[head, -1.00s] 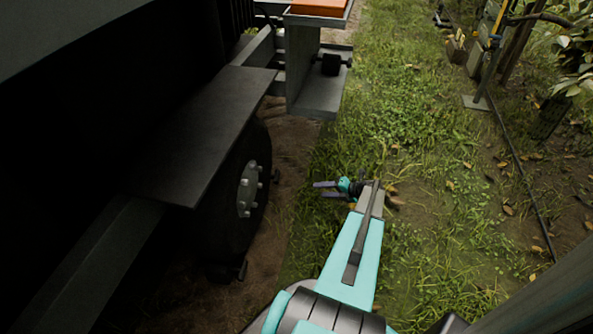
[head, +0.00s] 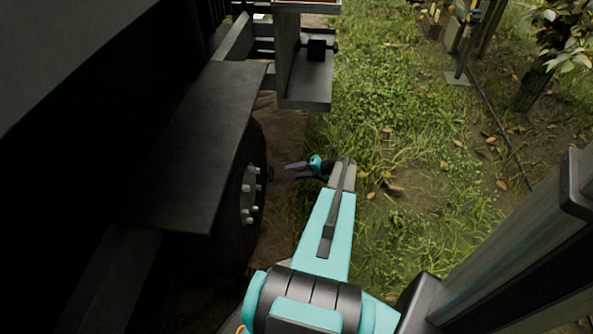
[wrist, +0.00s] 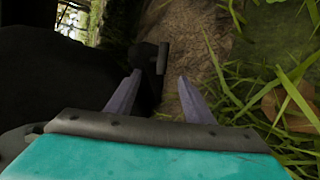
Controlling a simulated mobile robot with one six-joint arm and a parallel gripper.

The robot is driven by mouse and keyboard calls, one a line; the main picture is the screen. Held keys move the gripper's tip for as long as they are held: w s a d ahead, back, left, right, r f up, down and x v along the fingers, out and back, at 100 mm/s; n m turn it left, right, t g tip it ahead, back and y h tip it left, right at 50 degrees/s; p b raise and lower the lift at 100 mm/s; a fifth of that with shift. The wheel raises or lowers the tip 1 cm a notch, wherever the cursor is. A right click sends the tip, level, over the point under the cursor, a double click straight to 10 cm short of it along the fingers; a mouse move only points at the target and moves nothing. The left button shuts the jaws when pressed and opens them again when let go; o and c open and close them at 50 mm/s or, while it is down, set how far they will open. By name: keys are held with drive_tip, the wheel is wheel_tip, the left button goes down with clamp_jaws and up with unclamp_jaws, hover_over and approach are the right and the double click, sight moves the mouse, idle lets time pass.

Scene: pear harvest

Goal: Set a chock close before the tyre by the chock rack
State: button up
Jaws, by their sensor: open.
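The dark tyre (head: 240,220) with its bolted grey hub stands at the left under a black fender. The grey chock rack (head: 305,98) hangs beyond it, with a black chock-like block (head: 317,50) on its shelf. My gripper (head: 291,171) is open, low beside the tyre's far side. In the wrist view, a dark chock-like piece with a T-shaped handle (wrist: 162,58) stands on the ground by the tyre (wrist: 60,80), ahead of my open gripper (wrist: 158,87). Nothing is between the fingers. The piece's lower part is dark and hard to make out.
The black fender (head: 195,150) overhangs the tyre. Bare soil (head: 287,135) borders the wheel and open grass (head: 400,120) lies to the right. Posts and a hose line the far right.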

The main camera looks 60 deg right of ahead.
drive_tip(key=shift+d+f, duration=0.1)
drive_tip(key=b+x, duration=0.4)
drive_tip(key=x, duration=0.9)
drive_tip(key=shift+w+f+b, duration=0.1)
drive_tip(key=shift+w+b, duration=0.15)
drive_tip(key=shift+b, duration=0.15)
drive_tip(key=shift+c, duration=0.5)
clamp_jaws()
